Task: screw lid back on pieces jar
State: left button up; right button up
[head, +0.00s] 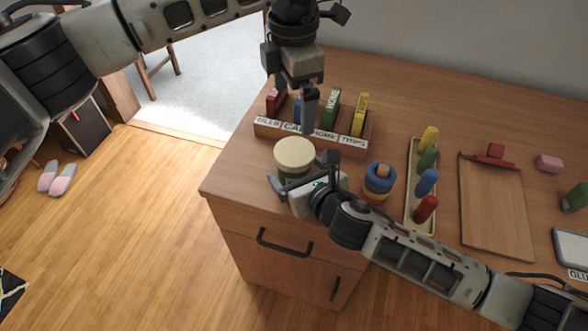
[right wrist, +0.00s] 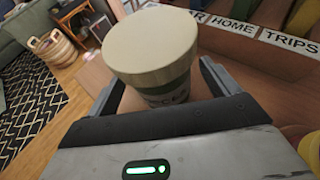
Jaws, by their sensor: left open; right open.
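The pieces jar (head: 293,179) stands upright near the table's front left corner. Its wide cream lid (head: 295,153) sits on top and hides the mouth; I cannot tell whether it is threaded tight. In the right wrist view the lid (right wrist: 150,45) covers most of the jar, and part of the labelled body (right wrist: 168,92) shows beneath. My right gripper (head: 302,174) is open, with a finger on each side of the jar body; contact is unclear. My left gripper (head: 308,120) is open and empty, pointing down just behind and above the lid.
The table's front left edge is close to the jar.

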jog(key=p+v, duration=0.1)
jog(key=v, duration=1.4)
jog(key=shift+d, duration=0.15)
jog(key=shift+s, duration=0.2)
